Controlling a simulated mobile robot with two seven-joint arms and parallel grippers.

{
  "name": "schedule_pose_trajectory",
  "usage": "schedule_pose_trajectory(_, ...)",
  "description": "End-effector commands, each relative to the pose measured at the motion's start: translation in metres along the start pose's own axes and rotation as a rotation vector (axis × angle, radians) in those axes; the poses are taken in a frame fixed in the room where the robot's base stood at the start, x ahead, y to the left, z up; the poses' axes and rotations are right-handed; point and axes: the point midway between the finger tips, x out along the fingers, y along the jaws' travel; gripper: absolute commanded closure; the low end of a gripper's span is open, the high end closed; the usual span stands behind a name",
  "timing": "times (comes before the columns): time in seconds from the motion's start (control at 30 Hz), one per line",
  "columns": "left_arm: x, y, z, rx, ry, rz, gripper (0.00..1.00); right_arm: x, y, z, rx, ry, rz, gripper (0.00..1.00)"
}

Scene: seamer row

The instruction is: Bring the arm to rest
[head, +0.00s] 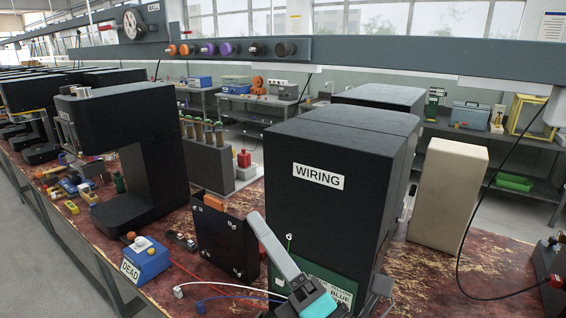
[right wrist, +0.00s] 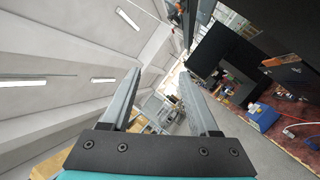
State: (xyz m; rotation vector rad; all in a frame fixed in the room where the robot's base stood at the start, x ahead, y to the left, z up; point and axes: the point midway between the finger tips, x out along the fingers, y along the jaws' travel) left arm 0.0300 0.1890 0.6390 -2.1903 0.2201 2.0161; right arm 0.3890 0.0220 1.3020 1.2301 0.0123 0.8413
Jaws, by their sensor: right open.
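My right gripper (head: 262,228) is at the bottom middle of the head view, in front of the black cabinet marked WIRING (head: 318,178). One grey finger points up and to the left from a teal body; the other finger cannot be made out there. In the right wrist view, the gripper (right wrist: 161,73) has its two fingers well apart, with nothing between them. The wrist camera is tilted, with ceiling on the left and the bench scene on the right. My left gripper is not in view.
A black panel box (head: 224,236) stands just left of the gripper. A blue box marked DEAD (head: 150,262) sits on the worn red bench top (head: 435,265), with coloured wires nearby. A black seamer (head: 130,115) stands at left, a beige block (head: 446,195) at right.

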Motion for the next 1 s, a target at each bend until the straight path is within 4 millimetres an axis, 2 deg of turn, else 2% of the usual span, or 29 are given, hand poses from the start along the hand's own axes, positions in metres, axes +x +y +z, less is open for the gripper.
schedule_pose_trajectory(0.03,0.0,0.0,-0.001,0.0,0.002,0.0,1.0,-0.008,-0.015,0.019,0.118,-0.098,-0.072,0.39)
schedule_pose_trajectory(0.1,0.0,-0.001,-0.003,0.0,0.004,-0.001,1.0,-0.024,-0.038,0.043,0.285,-0.238,-0.173,0.39)
schedule_pose_trajectory(0.2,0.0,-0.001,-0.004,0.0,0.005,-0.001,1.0,-0.057,-0.077,0.067,0.519,-0.438,-0.321,0.39)
schedule_pose_trajectory(0.27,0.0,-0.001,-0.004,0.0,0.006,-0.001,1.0,-0.082,-0.1,0.074,0.653,-0.556,-0.412,0.39)
schedule_pose_trajectory(0.3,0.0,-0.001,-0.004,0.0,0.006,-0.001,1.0,-0.101,-0.115,0.077,0.741,-0.637,-0.473,0.39)
schedule_pose_trajectory(0.37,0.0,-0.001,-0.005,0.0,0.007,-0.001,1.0,-0.131,-0.136,0.076,0.869,-0.756,-0.565,0.39)
schedule_pose_trajectory(0.5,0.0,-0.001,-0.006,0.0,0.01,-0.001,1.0,-0.205,-0.171,0.055,1.141,-1.029,-0.783,0.39)
schedule_pose_trajectory(0.6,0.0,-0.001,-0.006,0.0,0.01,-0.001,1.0,-0.253,-0.181,0.032,1.288,-1.198,-0.924,0.39)
schedule_pose_trajectory(0.7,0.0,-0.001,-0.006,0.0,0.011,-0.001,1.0,-0.291,-0.182,0.009,1.4,-1.339,-1.046,0.39)
schedule_pose_trajectory(0.93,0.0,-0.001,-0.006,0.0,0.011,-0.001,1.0,-0.361,-0.164,-0.043,1.574,-1.612,-1.305,0.39)
schedule_pose_trajectory(1.0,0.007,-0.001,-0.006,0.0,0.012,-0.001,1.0,-0.367,-0.186,-0.051,1.57,-1.615,-1.315,0.39)
